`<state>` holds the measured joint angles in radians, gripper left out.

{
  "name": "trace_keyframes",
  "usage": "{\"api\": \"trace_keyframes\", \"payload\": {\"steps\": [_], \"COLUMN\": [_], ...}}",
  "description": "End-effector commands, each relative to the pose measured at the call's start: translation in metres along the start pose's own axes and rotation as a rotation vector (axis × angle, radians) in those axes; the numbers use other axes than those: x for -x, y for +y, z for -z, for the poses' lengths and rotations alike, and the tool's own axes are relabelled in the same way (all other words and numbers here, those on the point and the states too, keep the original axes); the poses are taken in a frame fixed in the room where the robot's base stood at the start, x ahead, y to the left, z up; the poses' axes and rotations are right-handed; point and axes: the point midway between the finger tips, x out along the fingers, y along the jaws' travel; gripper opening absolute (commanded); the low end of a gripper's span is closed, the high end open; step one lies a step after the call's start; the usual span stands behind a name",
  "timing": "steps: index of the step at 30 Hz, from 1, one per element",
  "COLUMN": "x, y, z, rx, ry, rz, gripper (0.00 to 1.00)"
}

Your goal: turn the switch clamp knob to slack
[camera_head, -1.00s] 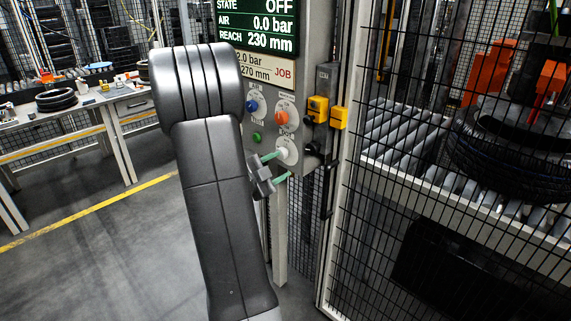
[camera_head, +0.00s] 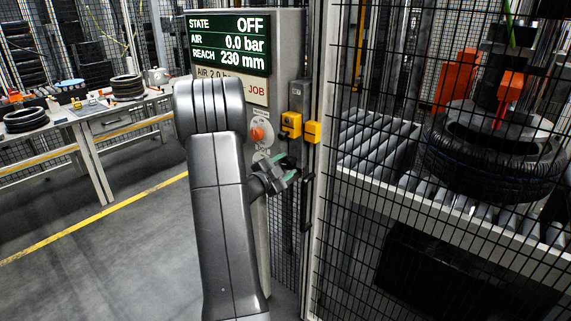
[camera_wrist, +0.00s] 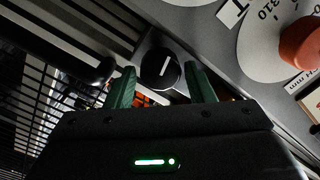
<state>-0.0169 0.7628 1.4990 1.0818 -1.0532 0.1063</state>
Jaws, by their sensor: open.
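A round black knob (camera_wrist: 161,69) with a white line on its face shows in the wrist view, on a dark narrow mount. It appears to be the switch clamp knob. Its line stands slightly tilted; I cannot read any label beside it. My gripper (camera_wrist: 162,86) is open, with one green fingertip on each side of the knob and a gap on both sides. I cannot tell how deep the fingers reach. In the head view my gripper (camera_head: 284,168) is at the panel's right side, below the yellow switch parts (camera_head: 291,124), and largely hides the knob.
An orange knob (camera_wrist: 303,43) on a round dial sits close to the right in the wrist view. The display (camera_head: 230,44) reads OFF, 0.0 bar, 230 mm. A mesh fence (camera_head: 400,220) stands right of the panel, with a tyre (camera_head: 490,170) behind it. Floor at left is clear.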

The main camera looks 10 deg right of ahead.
Motion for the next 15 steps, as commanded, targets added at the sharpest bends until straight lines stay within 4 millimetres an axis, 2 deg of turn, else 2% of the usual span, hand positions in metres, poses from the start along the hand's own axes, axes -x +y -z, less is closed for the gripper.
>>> {"api": "trace_keyframes", "payload": {"steps": [10, 15], "x": [-0.0041, -0.004], "y": [-0.0001, 0.0], "z": [0.0, 0.0], "rx": [0.0, 0.0], "ry": [0.0, 0.0], "rz": [0.001, 0.001], "gripper": [0.49, 0.17]}}
